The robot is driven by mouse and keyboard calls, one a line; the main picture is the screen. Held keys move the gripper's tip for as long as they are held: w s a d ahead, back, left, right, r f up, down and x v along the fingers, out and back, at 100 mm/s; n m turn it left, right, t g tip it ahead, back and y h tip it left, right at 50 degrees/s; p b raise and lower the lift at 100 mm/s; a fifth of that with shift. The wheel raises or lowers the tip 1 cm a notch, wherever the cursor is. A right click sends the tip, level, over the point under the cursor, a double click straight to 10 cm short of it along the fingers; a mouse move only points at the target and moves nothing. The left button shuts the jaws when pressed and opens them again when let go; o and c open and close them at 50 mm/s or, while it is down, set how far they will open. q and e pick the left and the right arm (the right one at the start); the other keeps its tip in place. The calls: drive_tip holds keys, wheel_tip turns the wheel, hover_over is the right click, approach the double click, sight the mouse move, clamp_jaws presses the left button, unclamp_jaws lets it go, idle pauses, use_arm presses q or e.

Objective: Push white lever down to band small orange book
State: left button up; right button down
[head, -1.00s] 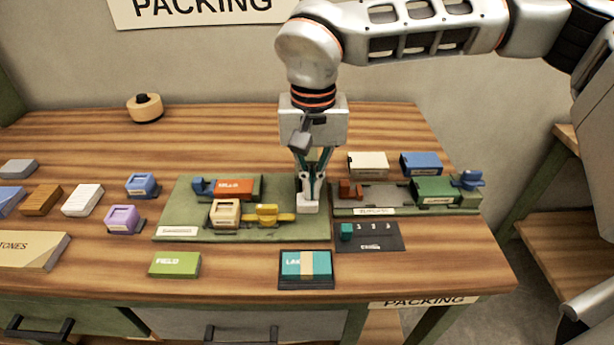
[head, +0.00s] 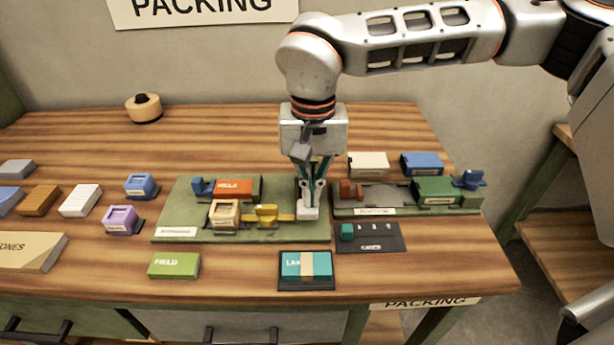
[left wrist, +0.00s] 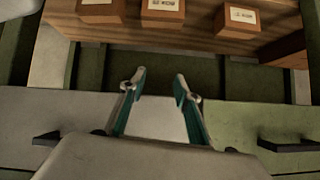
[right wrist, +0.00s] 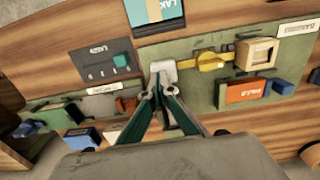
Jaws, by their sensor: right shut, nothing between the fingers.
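The small orange book (head: 238,187) lies on the green banding board (head: 175,220), between a blue block and the right side; the right wrist view also shows it (right wrist: 247,91). The white lever (head: 308,213) is at the board's right edge and also shows in the right wrist view (right wrist: 163,67). My right gripper (head: 308,193) is shut and empty, pointing down with its fingertips at the lever, apparently touching it. The fingers hide part of the lever. My left gripper (left wrist: 160,82) is open and empty, away from the board.
A yellow piece (head: 267,215) and a cream block (head: 225,214) sit on the board's front part. A second board (head: 400,211) with a green book stands close on the right. A teal banded book (head: 300,264) and a green book (head: 174,265) lie in front.

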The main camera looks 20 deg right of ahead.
use_arm(q)
drive_tip(key=shift+s+f, duration=0.15)
drive_tip(key=shift+f, duration=0.25)
use_arm(e)
drive_tip(key=shift+f, duration=0.85)
use_arm(q)
drive_tip(key=shift+r, duration=0.1)
